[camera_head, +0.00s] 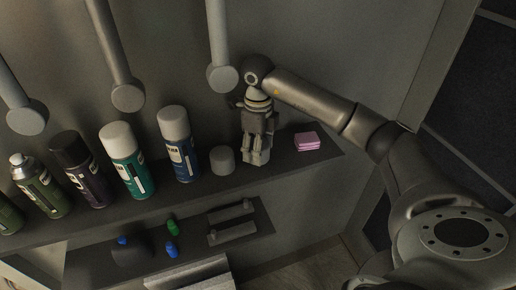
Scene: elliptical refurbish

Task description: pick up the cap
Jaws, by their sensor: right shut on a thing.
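A short grey cap (222,160) stands on the upper shelf, right of the blue spray can. My right gripper (257,158) points down at the shelf just right of this cap, with a small gap between them. Its fingers are shut on a small grey object that they mostly hide; I cannot tell clearly what it is. Its lower end is at about shelf height, and I cannot tell whether it touches the shelf. My left gripper is not in view.
Several spray cans stand in a row on the left, including a blue can (178,145) and a teal can (125,162). A pink sponge-like block (306,141) lies right of my gripper. Grey rods (222,78) stick out above. A lower shelf (195,222) holds small items.

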